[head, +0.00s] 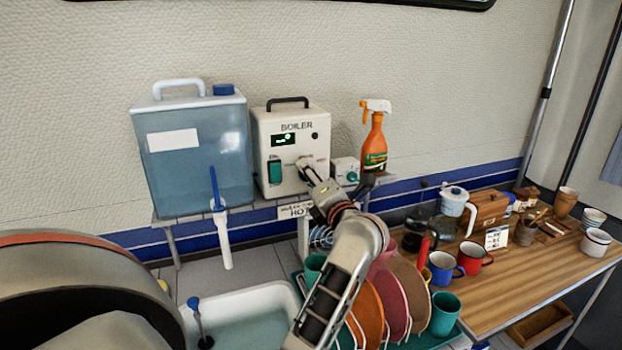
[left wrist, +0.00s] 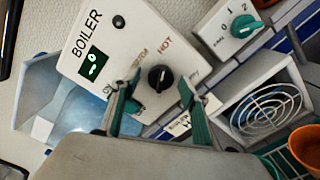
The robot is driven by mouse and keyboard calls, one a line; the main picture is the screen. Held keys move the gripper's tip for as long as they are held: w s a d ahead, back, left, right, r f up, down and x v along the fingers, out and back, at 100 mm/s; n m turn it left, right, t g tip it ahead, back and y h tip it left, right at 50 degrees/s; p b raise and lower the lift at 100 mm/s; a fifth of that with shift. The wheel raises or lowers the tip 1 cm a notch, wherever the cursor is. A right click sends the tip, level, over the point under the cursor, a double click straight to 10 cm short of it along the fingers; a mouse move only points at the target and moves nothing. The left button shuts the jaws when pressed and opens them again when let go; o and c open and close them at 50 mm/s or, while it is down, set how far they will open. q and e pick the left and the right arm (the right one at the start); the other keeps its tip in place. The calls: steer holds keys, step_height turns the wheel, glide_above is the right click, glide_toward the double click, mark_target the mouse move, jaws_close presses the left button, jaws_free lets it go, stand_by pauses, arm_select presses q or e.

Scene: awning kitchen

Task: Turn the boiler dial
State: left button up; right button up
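The boiler (head: 290,135) is a white box with a black handle and a small green-lit display, standing on the shelf. Its round black dial (left wrist: 160,78) shows in the left wrist view, with "HOT" lettering beside it; in the head view my gripper largely hides it. My left gripper (head: 308,172) is at the boiler's lower front. In the left wrist view its two teal fingers (left wrist: 156,92) are apart and empty, with the dial between and just beyond their tips. I cannot tell whether they touch it. My right gripper is not in view.
A blue water tank (head: 195,150) stands left of the boiler. A small box with a teal knob (head: 346,172) and an orange spray bottle (head: 375,145) stand right. Below are a sink (head: 255,300) and a dish rack with plates (head: 393,300). A wooden table (head: 530,265) holds cups.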

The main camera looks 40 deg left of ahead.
arm_select(q)
steer(key=shift+d, duration=0.1)
steer(key=v, duration=0.7)
steer(key=shift+s, duration=0.15)
steer(key=shift+d, duration=0.15)
